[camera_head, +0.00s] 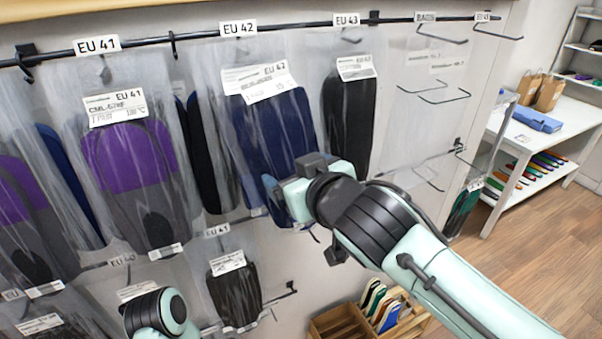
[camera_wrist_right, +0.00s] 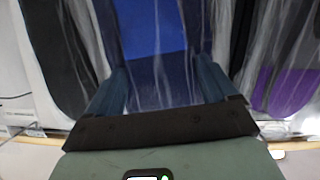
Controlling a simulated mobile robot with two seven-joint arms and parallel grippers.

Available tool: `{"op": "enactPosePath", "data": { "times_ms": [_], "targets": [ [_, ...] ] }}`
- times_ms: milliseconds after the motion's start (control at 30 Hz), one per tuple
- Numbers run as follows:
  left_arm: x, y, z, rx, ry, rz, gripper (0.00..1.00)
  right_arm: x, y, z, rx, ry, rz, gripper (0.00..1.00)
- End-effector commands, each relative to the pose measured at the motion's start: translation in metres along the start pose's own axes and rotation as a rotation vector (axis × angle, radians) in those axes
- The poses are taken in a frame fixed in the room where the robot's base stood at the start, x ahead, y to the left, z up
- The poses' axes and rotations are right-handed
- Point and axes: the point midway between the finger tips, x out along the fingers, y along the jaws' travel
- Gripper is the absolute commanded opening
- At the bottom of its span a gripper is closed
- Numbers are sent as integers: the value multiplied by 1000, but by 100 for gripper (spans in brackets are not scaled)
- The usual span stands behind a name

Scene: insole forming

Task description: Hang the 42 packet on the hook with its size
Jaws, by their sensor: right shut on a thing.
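The EU 42 packet (camera_head: 272,125), clear plastic with dark blue insoles and a white EU 42 label, hangs upright under the EU 42 tag (camera_head: 238,28) on the upper rail. My right gripper (camera_head: 285,200) is at the packet's lower part, shut on it. In the right wrist view the blue packet (camera_wrist_right: 155,50) lies between the two fingers (camera_wrist_right: 165,95). The hook behind the packet's top is hidden, so I cannot tell whether the packet hangs on it. My left arm (camera_head: 160,312) shows at the bottom left; its gripper is not visible.
A purple EU 41 packet (camera_head: 128,170) hangs to the left and a black EU 43 packet (camera_head: 349,115) close to the right. Empty hooks (camera_head: 440,93) are farther right. A wooden box (camera_head: 340,324) stands below. A white table (camera_head: 560,125) is at the right.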

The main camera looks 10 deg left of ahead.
Motion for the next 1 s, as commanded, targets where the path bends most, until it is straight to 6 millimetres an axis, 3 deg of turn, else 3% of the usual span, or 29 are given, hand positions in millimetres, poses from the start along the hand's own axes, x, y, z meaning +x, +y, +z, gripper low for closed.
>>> {"op": "enactPosePath", "data": {
  "times_ms": [733, 1000],
  "targets": [
    [-22, 15, -20, 9, 25, 9, 100, 36, 1, -11, -2, 2, 1, 53],
    [-14, 9, -12, 5, 14, 5, 100, 48, -1, -5, 1, 1, 0, 53]
  ]
}}
